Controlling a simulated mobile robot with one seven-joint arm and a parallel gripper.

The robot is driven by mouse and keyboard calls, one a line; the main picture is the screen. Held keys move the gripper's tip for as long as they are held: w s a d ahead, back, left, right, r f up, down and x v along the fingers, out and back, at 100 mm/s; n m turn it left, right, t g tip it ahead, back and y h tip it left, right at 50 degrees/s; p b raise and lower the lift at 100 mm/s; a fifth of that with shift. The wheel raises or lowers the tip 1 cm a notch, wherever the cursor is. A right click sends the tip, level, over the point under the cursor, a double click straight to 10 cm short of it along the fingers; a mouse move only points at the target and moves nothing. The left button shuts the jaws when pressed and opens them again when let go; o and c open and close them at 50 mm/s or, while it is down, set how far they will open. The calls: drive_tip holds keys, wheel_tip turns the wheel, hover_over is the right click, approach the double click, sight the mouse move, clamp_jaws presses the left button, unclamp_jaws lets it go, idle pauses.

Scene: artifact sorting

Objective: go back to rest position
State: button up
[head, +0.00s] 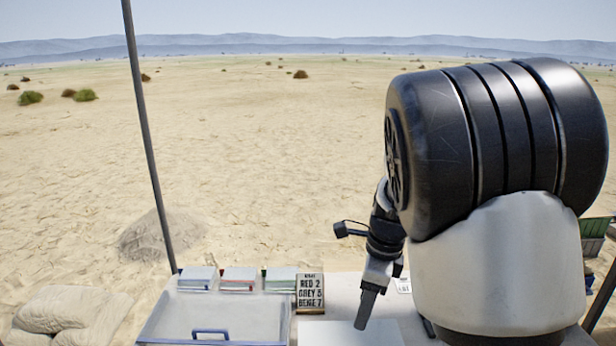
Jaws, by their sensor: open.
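My gripper (366,308) hangs at the end of my arm, pointing down over the white table (335,286), right of the sign. Its jaws appear narrow from this side and hold nothing that I can see. My large black and white arm links fill the right side of the head view and hide part of the table behind them.
A clear bin (213,312) with a blue handle stands at the front left. A pole (150,140) rises at left. Sandbags (65,310) lie lower left.

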drive_tip(key=s+r+n+t, duration=0.2)
drive_tip(key=s+r+n, duration=0.6)
drive_tip(key=s+n, duration=0.2)
drive_tip(key=s+d+r+n+t+h+p, duration=0.1)
drive_tip(key=s+r+n+t, duration=0.1)
drive_tip(key=s+r+n, duration=0.5)
drive_tip(key=s+n, duration=0.3)
drive_tip(key=n, duration=0.1)
drive_tip(key=shift+s+r+n+t, duration=0.25)
drive_tip(key=shift+r+n+t, duration=0.05)
drive_tip(key=shift+r+t, duration=0.1)
